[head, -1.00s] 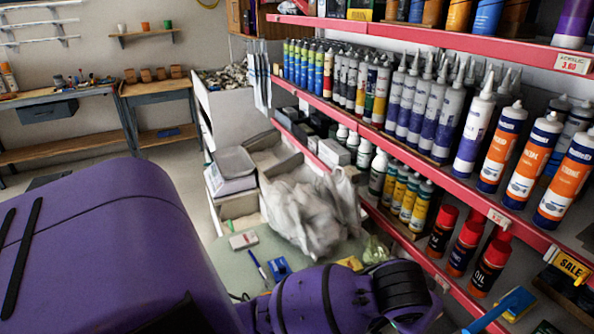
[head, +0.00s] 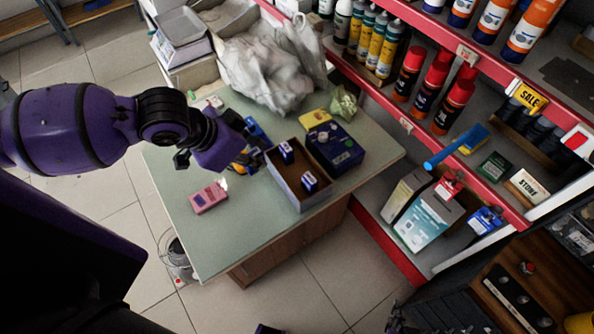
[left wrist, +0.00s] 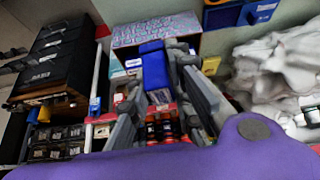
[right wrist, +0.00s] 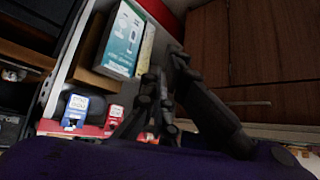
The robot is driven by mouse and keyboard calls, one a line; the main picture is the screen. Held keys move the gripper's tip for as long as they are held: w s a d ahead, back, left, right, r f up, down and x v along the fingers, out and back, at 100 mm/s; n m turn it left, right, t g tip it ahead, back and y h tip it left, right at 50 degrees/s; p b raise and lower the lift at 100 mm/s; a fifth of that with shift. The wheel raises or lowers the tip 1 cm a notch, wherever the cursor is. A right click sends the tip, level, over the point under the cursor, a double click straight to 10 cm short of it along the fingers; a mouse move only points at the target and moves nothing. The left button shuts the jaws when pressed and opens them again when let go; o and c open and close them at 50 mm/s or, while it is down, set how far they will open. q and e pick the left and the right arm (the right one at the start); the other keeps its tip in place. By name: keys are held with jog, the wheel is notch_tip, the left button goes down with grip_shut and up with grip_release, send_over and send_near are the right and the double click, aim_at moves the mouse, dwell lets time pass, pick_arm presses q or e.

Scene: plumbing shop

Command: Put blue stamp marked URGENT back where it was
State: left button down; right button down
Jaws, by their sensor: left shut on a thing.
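My left gripper (head: 246,152) is over the green tabletop (head: 180,235), just left of an open carton (head: 296,203). In the left wrist view, a blue stamp (left wrist: 155,70) sits between its fingers (left wrist: 160,88); I cannot read its marking. Two small stamps with blue and white labels (head: 286,151) (head: 309,182) stand in the carton. Another blue-labelled stamp (head: 487,220) and a red one (head: 448,186) are on the shelf, also in the right wrist view (right wrist: 75,110) (right wrist: 115,117). My right gripper (right wrist: 165,72) is near the shelf; its opening is unclear.
A pink device (head: 208,196) lies near the table's left side, and a blue item (head: 255,128) lies behind my left gripper. Red-edged shelves (head: 470,60) with bottles stand right. The front tabletop is clear.

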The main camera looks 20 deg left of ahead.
pick_arm(q)
jog(key=shift+m, duration=0.5)
jog(key=w+d+f, duration=0.2)
jog(key=w+d+f+b, duration=0.1)
jog(key=w+d+f, duration=0.1)
jog(key=w+f, duration=0.1)
jog(key=w+d+f, duration=0.2)
jog(key=w+f, duration=0.1)
jog(key=shift+d, duration=0.4)
jog(key=shift+w+d+f+b, duration=0.2)
jog(key=shift+w+f+b, duration=0.1)
jog(key=shift+f, duration=0.1)
notch_tip(320, 180, down, 3)
jog(key=shift+w+d+f, duration=0.1)
jog(key=shift+d+f, duration=0.05)
jog(key=shift+f, duration=0.05)
jog(key=shift+f, duration=0.15)
jog(key=shift+f, duration=0.1)
jog(key=c, duration=1.6)
grip_release()
